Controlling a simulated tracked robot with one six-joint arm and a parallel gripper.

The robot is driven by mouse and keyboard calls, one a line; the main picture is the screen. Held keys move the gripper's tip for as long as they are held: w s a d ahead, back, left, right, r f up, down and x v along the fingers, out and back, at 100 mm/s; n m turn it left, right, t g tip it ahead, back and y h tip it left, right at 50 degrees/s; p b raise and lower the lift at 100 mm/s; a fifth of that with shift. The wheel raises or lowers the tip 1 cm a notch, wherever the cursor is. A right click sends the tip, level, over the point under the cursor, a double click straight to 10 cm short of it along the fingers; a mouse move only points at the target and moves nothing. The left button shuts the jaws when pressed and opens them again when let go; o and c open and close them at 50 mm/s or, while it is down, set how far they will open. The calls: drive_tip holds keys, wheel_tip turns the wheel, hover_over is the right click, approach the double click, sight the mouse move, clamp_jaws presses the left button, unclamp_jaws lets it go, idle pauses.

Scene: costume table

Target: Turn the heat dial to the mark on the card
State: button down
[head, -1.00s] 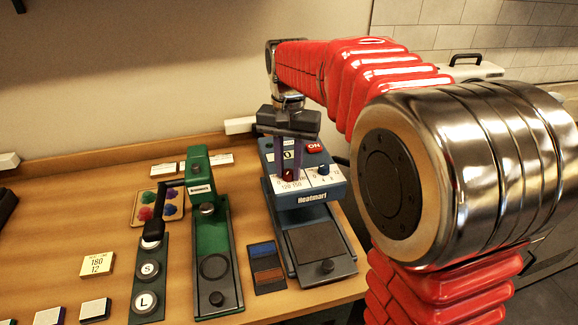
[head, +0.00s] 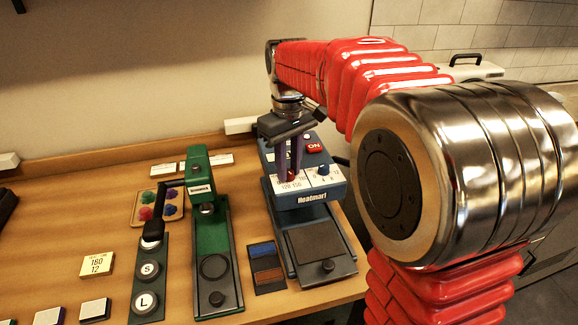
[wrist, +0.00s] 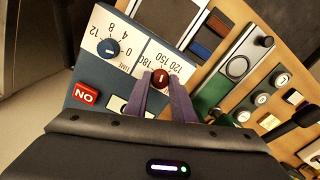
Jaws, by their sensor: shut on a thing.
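The blue heat press (head: 308,193), marked Heatmart, stands at the right of the table. Its red heat dial (wrist: 160,77) sits on a white scale plate with 120, 150 and 180 printed around it. My gripper (wrist: 163,84) is shut on the red dial, with purple fingers on either side of it. In the head view my gripper (head: 291,176) comes down from above onto the panel, and the fingers partly hide the dial. The yellow card (head: 97,264) lies on the table at the left and reads 180 over 12. The dial's pointer direction is unclear.
A blue time dial (wrist: 108,48) and a red ON button (wrist: 85,95) sit near the heat dial. A green press (head: 211,240) stands to the left. A card with blue and orange strips (head: 266,266) lies between the presses.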

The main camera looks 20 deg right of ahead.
sight(288, 171)
drive_tip(key=n, duration=1.1)
drive_tip(key=shift+r+n, duration=0.1)
drive_tip(key=shift+n, duration=0.2)
idle(0.3)
drive_tip(key=c, duration=1.5)
unclamp_jaws()
wheel_tip(288, 171, up, 14)
drive_tip(key=shift+f, duration=0.2)
drive_tip(key=shift+w, duration=0.1)
